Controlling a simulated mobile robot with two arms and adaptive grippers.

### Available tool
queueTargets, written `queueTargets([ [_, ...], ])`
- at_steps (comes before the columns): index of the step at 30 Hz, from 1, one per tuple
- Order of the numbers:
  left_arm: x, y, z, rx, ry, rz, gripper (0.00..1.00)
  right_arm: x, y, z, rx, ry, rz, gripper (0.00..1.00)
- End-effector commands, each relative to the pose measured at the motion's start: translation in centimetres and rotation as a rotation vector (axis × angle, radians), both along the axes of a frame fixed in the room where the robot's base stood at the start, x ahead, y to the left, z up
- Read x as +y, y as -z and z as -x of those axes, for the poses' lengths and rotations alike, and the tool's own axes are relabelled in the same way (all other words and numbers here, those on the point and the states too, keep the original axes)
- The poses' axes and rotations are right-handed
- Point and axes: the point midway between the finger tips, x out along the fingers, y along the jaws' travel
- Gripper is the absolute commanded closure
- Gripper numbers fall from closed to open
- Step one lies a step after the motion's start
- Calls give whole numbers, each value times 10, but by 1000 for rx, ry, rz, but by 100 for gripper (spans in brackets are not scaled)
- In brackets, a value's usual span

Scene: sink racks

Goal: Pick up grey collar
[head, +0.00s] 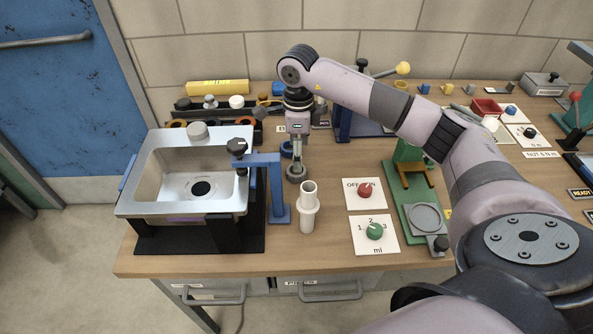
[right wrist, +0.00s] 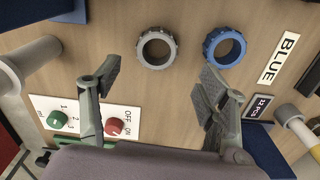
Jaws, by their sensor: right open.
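The grey collar (right wrist: 142,52) is a ring lying flat on the wooden bench in the right wrist view. In the head view the grey collar (head: 296,178) is partly hidden behind my right gripper (head: 297,158), which points down above it. In the right wrist view my right gripper (right wrist: 159,78) is open, its fingers spread and empty, with the collar in the gap's direction beyond the fingertips. A blue collar (right wrist: 240,47) lies beside the grey one, near the other finger; the two rings are apart. My left gripper is not in view.
A white flanged pipe (head: 308,210) stands in front of the grey collar. A blue clamp stand (head: 278,190) and a metal sink (head: 140,190) are to the left. Panels with a red knob (head: 365,190) and a green knob (head: 375,231) lie to the right.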

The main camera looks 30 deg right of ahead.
Motion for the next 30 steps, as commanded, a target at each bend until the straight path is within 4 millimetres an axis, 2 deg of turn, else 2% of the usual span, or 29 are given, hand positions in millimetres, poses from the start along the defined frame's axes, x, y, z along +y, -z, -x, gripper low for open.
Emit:
queueTargets([
  [5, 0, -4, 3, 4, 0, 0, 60, 2, 11, 1, 2, 0, -2, 32],
  [10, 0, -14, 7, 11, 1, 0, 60, 8, 36, 4, 4, 0, -2, 32],
  [15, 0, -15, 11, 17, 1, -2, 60, 6, 54, 3, 2, 1, -1, 32],
  [23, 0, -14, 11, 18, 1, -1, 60, 7, 56, 2, -1, 0, -1, 32],
  [30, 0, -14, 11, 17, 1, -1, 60, 6, 56, 2, -1, 0, -1, 48],
])
